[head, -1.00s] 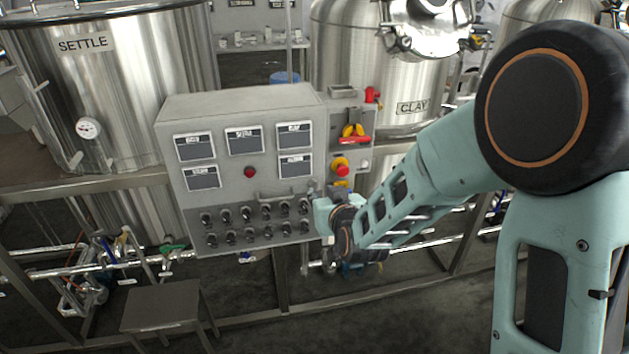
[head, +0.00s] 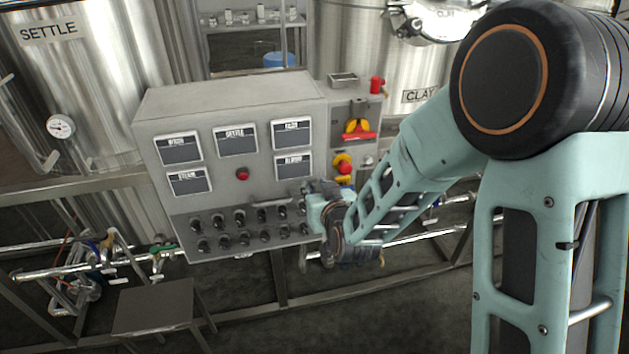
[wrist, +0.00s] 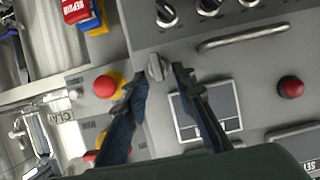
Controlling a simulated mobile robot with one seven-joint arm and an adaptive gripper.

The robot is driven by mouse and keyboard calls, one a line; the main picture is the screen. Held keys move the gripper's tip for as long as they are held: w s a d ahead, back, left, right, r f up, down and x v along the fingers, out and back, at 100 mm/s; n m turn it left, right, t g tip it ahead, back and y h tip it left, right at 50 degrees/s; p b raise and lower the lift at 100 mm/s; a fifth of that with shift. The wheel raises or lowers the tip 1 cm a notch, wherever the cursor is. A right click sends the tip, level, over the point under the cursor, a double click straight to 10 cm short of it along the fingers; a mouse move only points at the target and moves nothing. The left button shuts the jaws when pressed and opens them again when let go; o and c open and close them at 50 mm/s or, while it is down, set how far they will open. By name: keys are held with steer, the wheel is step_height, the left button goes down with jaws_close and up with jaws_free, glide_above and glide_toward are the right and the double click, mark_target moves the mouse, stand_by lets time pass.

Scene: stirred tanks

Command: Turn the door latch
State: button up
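A grey control cabinet (head: 228,100) stands ahead with its front facing me. In the wrist view, a small grey latch-like knob (wrist: 156,67) sits near the edge of the cabinet face, between my fingertips. My gripper (wrist: 158,76) is open, one dark finger on each side of the knob. I see some space beside the knob; I cannot tell whether either finger touches it. In the head view my gripper (head: 312,190) is at the cabinet's right edge, and the knob is hidden there by the gripper and arm.
A bar handle (wrist: 243,37) and several black selector knobs (head: 240,219) are close by. A red button (wrist: 106,86) on yellow sits beside one finger; a red lamp (head: 242,174) is on the panel. Steel tanks (head: 85,80) stand behind. A small stool (head: 153,306) is at lower left.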

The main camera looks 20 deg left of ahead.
steer(key=shift+w+a, duration=0.1)
stand_by(0.3)
jaws_close()
